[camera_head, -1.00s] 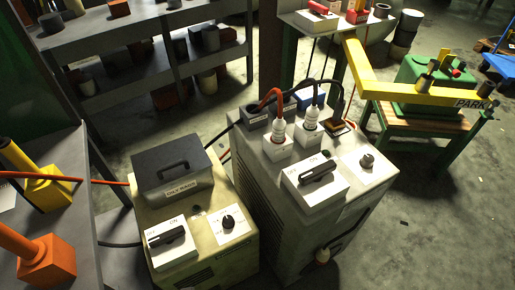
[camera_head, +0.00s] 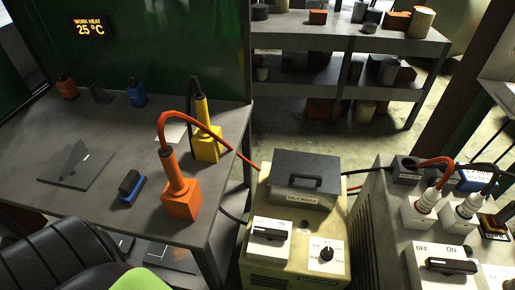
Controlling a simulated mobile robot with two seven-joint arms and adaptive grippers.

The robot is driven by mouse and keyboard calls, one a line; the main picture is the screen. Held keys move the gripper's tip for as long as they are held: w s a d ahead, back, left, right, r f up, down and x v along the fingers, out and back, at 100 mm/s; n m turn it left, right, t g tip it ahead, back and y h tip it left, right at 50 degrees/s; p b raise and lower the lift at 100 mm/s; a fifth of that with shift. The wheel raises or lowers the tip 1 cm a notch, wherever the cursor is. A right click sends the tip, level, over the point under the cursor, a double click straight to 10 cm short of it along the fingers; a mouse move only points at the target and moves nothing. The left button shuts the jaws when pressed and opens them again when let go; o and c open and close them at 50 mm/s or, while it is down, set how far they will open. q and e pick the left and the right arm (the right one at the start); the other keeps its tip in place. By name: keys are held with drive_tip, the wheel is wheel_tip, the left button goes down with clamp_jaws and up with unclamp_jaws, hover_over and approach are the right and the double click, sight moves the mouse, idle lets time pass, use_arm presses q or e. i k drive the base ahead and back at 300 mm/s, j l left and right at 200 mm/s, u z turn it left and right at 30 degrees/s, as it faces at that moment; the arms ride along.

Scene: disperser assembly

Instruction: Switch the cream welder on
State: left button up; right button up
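The cream welder (camera_head: 287,273) stands at the bottom centre, a cream box with a rotary switch and a dial on top. Its black switch handle (camera_head: 269,235) lies roughly crosswise on a white plate; I cannot tell clearly whether it points to off or on. The black dial (camera_head: 326,255) sits on a white plate to the right. A dark grey box (camera_head: 304,178) with a handle, labelled "OILY RAGS", rests on the rear of the welder.
A second, grey-white machine (camera_head: 370,220) with its own OFF/ON switch (camera_head: 450,265) and plugged cables stands close on the right. A dark workbench (camera_head: 110,215) on the left holds an orange block (camera_head: 180,205) and a yellow block (camera_head: 207,148). Cables cross behind the welder.

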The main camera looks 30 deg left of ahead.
sight(270, 233)
drive_tip(key=j+u, duration=0.1)
drive_tip(key=u, duration=0.65)
